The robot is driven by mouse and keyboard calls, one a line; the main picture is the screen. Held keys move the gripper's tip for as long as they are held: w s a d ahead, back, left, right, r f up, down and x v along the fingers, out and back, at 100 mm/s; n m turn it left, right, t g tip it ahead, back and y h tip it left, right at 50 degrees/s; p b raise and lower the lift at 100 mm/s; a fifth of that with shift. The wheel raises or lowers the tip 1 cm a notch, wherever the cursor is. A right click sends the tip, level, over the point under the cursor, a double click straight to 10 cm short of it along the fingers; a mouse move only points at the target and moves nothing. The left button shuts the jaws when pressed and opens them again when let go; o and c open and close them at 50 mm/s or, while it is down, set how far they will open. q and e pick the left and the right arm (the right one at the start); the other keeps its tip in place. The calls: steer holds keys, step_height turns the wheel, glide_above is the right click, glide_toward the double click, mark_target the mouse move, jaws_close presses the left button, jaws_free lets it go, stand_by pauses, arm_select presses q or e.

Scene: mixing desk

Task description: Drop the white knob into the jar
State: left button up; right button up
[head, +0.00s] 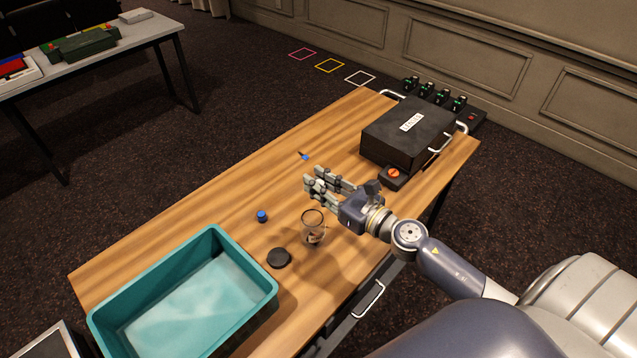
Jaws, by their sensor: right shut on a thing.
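The jar (313,230) is a clear glass standing upright and open near the table's front edge, with something small and brownish at its bottom. My right gripper (311,186) is above the table, just beyond the jar's rim in the picture and apart from it. It is shut on a small pale thing that looks like the white knob; the fingers mostly hide it and it is hard to tell from them. My left gripper is not in view.
A round black lid (279,258) lies left of the jar. A blue knob (262,216) and a small blue-and-black item (304,156) lie on the wooden table (215,205). A teal bin (108,318) takes up the left end; a black box (405,140) and a red-buttoned unit (393,177) stand right.

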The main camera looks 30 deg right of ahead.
step_height(320, 180, down, 4)
steer(key=shift+r+b, duration=0.25)
steer(key=shift+b, duration=0.95)
steer(key=o, duration=0.9)
steer(key=shift+s, duration=0.1)
steer(key=v, duration=1.2)
